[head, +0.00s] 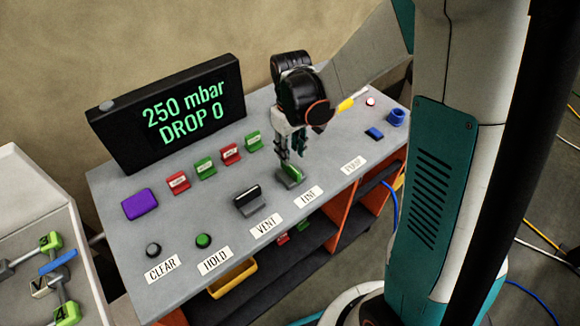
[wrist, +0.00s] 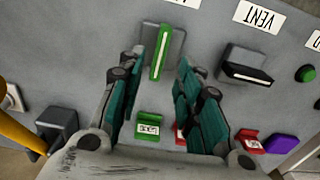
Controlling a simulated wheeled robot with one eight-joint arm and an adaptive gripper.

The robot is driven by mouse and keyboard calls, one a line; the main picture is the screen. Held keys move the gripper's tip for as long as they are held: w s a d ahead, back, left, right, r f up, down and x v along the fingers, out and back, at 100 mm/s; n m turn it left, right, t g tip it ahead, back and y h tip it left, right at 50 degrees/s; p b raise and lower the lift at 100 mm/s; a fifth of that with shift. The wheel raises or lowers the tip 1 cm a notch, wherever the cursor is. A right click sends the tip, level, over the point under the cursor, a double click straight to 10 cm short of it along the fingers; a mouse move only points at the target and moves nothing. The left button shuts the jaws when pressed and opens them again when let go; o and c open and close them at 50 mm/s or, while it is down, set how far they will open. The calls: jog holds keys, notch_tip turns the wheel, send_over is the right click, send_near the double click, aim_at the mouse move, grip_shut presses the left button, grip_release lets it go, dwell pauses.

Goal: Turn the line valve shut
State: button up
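The line valve (head: 289,176) is a green lever on a grey block, behind the LINE label on the panel. In the wrist view, the green lever (wrist: 161,52) stands between my two fingers, slightly tilted in the picture. My gripper (head: 291,153) is over the lever in the head view. In the wrist view, my gripper (wrist: 161,64) is open, with a gap between each finger and the lever. Whether the fingertips reach down to its height is hard to tell.
The black VENT lever (head: 250,200) sits beside the line valve. Red and green tagged clips (head: 231,154) stand in a row behind. A display (head: 180,112) reads 250 mbar, DROP 0. The HOLD button (head: 204,240) and a purple block (head: 139,204) are farther left.

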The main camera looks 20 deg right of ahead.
aim_at(291, 166)
notch_tip(291, 166, down, 8)
jog(key=shift+r+b, duration=0.25)
jog(key=shift+b, duration=0.55)
grip_shut()
